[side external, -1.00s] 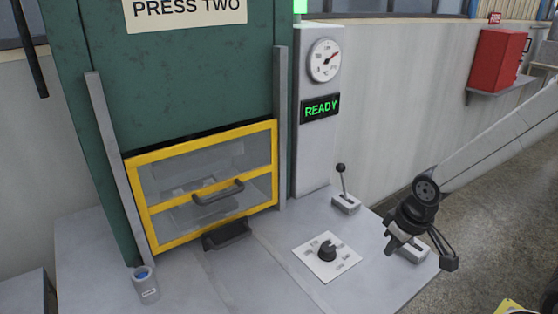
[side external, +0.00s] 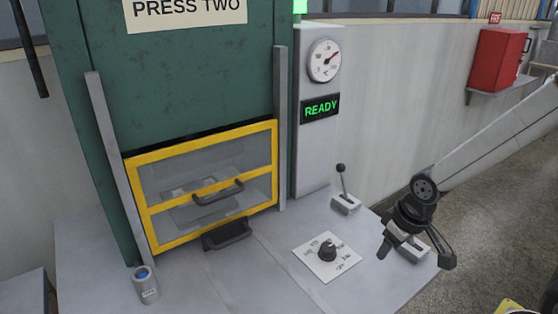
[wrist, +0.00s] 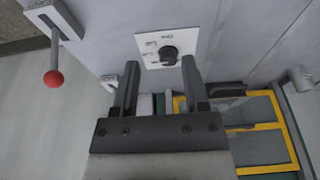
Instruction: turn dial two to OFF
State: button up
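The dial (side external: 327,250) is a black knob on a white square plate with printed labels, set on the grey bench in front of the press marked PRESS TWO. The labels are too small to read surely. In the wrist view the dial (wrist: 169,53) lies ahead of the fingers, a little right of centre. My gripper (side external: 414,256) is to the right of the dial in the side view, near the bench's right edge. Its two fingers (wrist: 158,78) are spread apart with nothing held between them, and neither touches the dial.
A black-knobbed lever (side external: 343,185) stands behind the dial. A red-knobbed lever (wrist: 55,70) shows at left in the wrist view. The yellow-framed guard (side external: 205,190) is down on the press. A READY display (side external: 320,107) glows green.

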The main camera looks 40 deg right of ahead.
jog(key=o, duration=0.3)
jog(key=shift+w, duration=0.4)
jog(key=shift+o, duration=0.4)
jog(key=w+f+n+g, duration=0.1)
jog(key=w, duration=0.7)
jog(key=shift+a+f, duration=0.15)
jog(key=shift+f, duration=0.25)
jog(key=n+g, duration=0.1)
jog(key=n, duration=0.1)
send_over(327, 246)
jog(key=s, duration=0.1)
notch_tip(327, 246, down, 4)
jog(key=shift+r, duration=0.2)
jog(key=shift+w+f+g, duration=0.3)
jog(key=shift+w+f, duration=0.05)
jog(key=shift+w, duration=0.2)
jog(key=shift+f, duration=0.15)
jog(key=shift+f, duration=3.75)
jog(key=shift+c, duration=0.2)
jog(key=c, duration=1.2)
